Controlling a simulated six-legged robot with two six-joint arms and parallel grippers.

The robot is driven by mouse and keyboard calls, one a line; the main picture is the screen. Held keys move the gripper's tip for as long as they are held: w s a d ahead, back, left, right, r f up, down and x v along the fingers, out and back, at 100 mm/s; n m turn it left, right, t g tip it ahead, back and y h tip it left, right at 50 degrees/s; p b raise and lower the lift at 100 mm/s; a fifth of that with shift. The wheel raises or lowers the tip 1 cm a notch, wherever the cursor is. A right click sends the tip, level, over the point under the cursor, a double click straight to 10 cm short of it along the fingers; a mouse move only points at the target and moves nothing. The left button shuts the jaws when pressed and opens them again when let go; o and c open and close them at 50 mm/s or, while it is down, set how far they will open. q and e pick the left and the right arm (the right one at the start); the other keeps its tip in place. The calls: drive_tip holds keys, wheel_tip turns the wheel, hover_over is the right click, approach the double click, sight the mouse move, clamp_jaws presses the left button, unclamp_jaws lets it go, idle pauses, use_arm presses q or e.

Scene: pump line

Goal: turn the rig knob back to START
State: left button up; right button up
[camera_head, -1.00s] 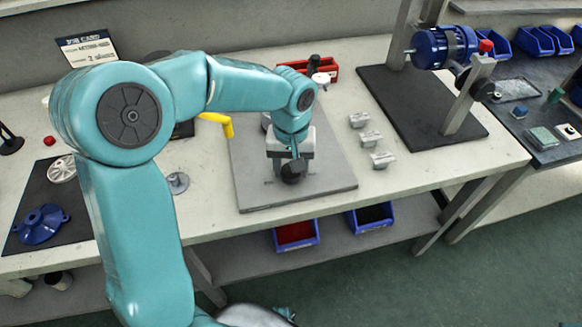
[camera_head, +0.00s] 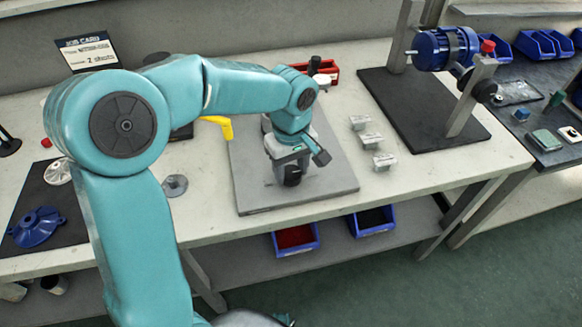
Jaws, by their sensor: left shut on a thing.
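The grey rig plate (camera_head: 250,190) lies on the middle of the bench. My left arm comes in from the left and reaches over the plate. My left gripper (camera_head: 290,168) points down low over it, shut on what appears to be the rig knob. The jaws and wrist cover most of the knob, so its pointer and any START mark cannot be read. A dark block on my wrist sticks out to the right. My right gripper is not in view.
A yellow handle (camera_head: 220,124) is left of my wrist. Several small grey blocks (camera_head: 372,141) stand right of the plate. A red bin (camera_head: 327,72) is behind. A blue motor (camera_head: 445,48) stands at the back right. A blue funnel-like part (camera_head: 38,228) lies at left.

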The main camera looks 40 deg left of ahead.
sight(290, 173)
use_arm(q)
drive_tip(key=shift+w+a+r, duration=0.1)
drive_tip(key=shift+w+r, duration=0.05)
drive_tip(key=shift+r, duration=0.05)
drive_tip(key=o, duration=0.9)
drive_tip(key=shift+o, duration=0.7)
drive_tip(key=shift+f, duration=0.1)
wheel_tip(290, 173, up, 16)
drive_tip(key=p, duration=0.3)
drive_tip(key=shift+r, duration=0.2)
drive_tip(key=shift+s, duration=0.25)
